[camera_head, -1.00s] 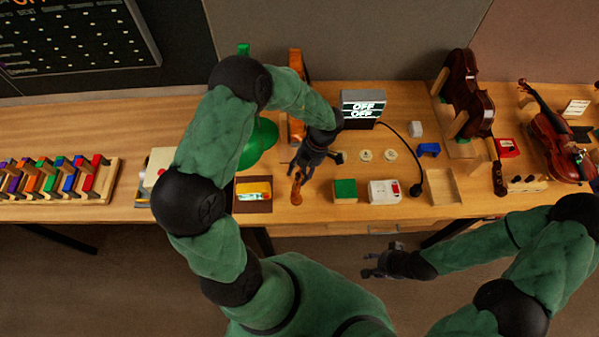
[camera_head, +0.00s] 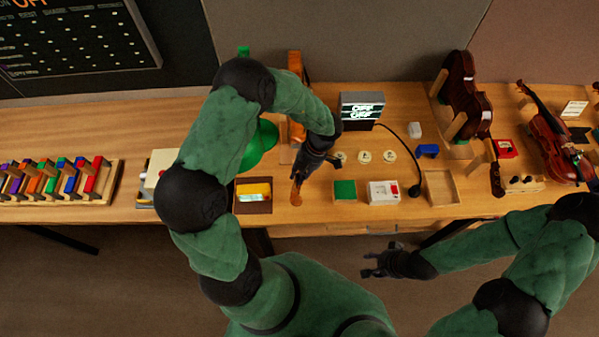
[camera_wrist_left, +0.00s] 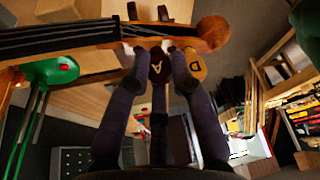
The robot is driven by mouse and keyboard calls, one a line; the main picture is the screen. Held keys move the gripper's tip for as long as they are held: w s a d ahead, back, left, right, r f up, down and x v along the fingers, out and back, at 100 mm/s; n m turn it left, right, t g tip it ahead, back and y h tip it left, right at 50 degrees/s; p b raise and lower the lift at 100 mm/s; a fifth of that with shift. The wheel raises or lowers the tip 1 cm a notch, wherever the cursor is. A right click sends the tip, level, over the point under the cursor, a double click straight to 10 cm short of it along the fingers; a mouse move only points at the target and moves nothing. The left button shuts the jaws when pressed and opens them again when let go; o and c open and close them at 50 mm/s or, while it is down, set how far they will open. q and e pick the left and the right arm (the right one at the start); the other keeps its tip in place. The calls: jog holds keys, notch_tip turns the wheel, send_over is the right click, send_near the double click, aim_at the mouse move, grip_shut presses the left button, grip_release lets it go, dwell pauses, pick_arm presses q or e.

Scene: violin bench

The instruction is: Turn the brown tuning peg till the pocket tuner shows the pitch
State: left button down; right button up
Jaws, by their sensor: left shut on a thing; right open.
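The violin scroll (camera_wrist_left: 212,33) and pegbox cross the top of the left wrist view. My left gripper (camera_wrist_left: 157,72) is shut on the dark brown peg (camera_wrist_left: 156,67) marked A. A lighter tan peg (camera_wrist_left: 196,64) marked D sits just right of the fingers. In the head view my left gripper (camera_head: 301,172) is at the violin neck (camera_head: 296,192) and hides the pegs. A yellow pocket tuner (camera_head: 254,190) lies on a brown mat; its small screen is unreadable. A black display (camera_head: 362,112) shows two blurred bright lines. My right gripper (camera_head: 372,266) is open and empty in front of the bench.
A green lamp (camera_head: 259,143) stands left of the violin. A green block (camera_head: 345,190), a white box (camera_head: 383,192) and a wooden tray (camera_head: 441,187) lie to the right. More violins (camera_head: 553,140) stand further right.

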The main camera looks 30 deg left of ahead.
pick_arm(q)
jog(key=shift+m+p, duration=0.3)
jog(key=shift+p, duration=0.1)
jog(key=c, duration=1.1)
grip_release()
jog(key=shift+r, duration=0.1)
jog(key=v, duration=1.1)
jog(key=shift+d+r, duration=0.25)
jog(key=shift+r, duration=0.1)
